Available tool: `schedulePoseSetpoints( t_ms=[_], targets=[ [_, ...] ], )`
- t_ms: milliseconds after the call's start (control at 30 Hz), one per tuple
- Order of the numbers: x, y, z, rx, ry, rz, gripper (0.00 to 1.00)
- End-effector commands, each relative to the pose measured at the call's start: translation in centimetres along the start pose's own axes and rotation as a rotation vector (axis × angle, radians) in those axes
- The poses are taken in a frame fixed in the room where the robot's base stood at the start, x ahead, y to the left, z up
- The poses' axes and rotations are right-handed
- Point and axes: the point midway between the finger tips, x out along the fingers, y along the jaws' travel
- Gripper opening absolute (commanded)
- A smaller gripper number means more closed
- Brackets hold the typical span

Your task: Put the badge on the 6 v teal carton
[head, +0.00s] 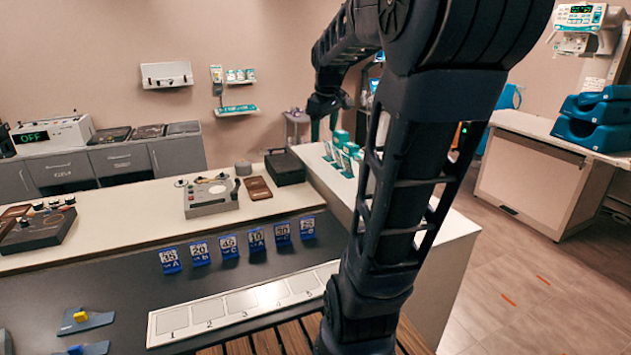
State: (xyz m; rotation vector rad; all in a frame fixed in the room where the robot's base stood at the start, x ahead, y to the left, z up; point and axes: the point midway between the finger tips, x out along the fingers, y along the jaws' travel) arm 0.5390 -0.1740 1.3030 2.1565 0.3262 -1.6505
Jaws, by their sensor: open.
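Several teal-and-white cartons (340,141) stand in a group on the white counter at the centre, partly hidden behind my arm. Their labels are too small to read, so I cannot tell which one is the 6 v carton. My gripper (318,118) is at the far end of my arm, above and just left of the cartons. It is open, and I see nothing held in it. I cannot pick out the badge for certain; it may be small or hidden behind my arm.
Several blue numbered cards (229,246) stand on the dark counter behind a white numbered strip (237,309). A grey control box (211,195), a brown case (258,188) and a black box (285,167) lie left of the cartons.

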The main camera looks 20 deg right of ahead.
Motion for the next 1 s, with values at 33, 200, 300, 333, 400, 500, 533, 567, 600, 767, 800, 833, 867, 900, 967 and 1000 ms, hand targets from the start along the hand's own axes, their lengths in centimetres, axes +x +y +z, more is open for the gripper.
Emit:
schedulePoseSetpoints(
  t_ms=[33, 200, 300, 333, 400, 500, 533, 567, 600, 767, 800, 833, 867, 900, 967, 1000],
  targets=[
    [-0.2, -1.9, 0.8, 0.030, 0.013, 0.003, 0.63],
    [-0.1, -7.2, 3.9, 0.166, 0.052, 0.003, 0.63],
    [0.4, -10.1, 5.8, 0.247, 0.076, -0.001, 0.63],
    [0.5, -10.8, 6.4, 0.271, 0.083, -0.002, 0.63],
    [1.0, -12.6, 7.7, 0.322, 0.097, -0.008, 0.63],
    [1.7, -14.5, 9.3, 0.386, 0.115, -0.015, 0.63],
    [1.8, -14.9, 9.7, 0.402, 0.119, -0.017, 0.63],
    [2.0, -15.3, 10.1, 0.417, 0.123, -0.019, 0.63],
    [2.2, -15.7, 10.5, 0.433, 0.126, -0.022, 0.63],
    [2.7, -16.5, 11.3, 0.467, 0.133, -0.027, 0.63],
    [2.7, -16.6, 11.3, 0.470, 0.133, -0.028, 0.63],
    [2.7, -16.6, 11.3, 0.471, 0.134, -0.028, 0.63],
    [2.7, -16.6, 11.3, 0.471, 0.134, -0.028, 0.63],
    [2.7, -16.6, 11.3, 0.471, 0.134, -0.028, 0.63],
    [2.7, -16.6, 11.3, 0.471, 0.133, -0.028, 0.63],
    [2.7, -16.6, 11.3, 0.470, 0.133, -0.028, 0.63]
  ],
)
